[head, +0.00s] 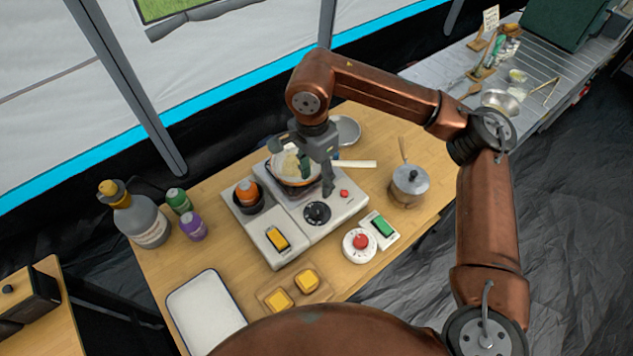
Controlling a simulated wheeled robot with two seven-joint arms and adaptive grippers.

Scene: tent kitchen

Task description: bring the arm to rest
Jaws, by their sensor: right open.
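My right arm comes in from the right and arches over the wooden table (160,262). My right gripper (305,168) hangs above the stove (333,212), its fingers spread apart with nothing held between them. Behind and below it is a pan (292,184) with pale food in it, partly hidden by the fingers. I cannot tell whether a finger touches the pan. My left gripper is not in view.
A lidded pot (409,185) stands right of the stove. A red-knobbed white dial (360,244) and a green-topped block (383,226) sit in front. A white tray (203,312), yellow blocks on a board (324,292), and bottles (146,222) are at left and front.

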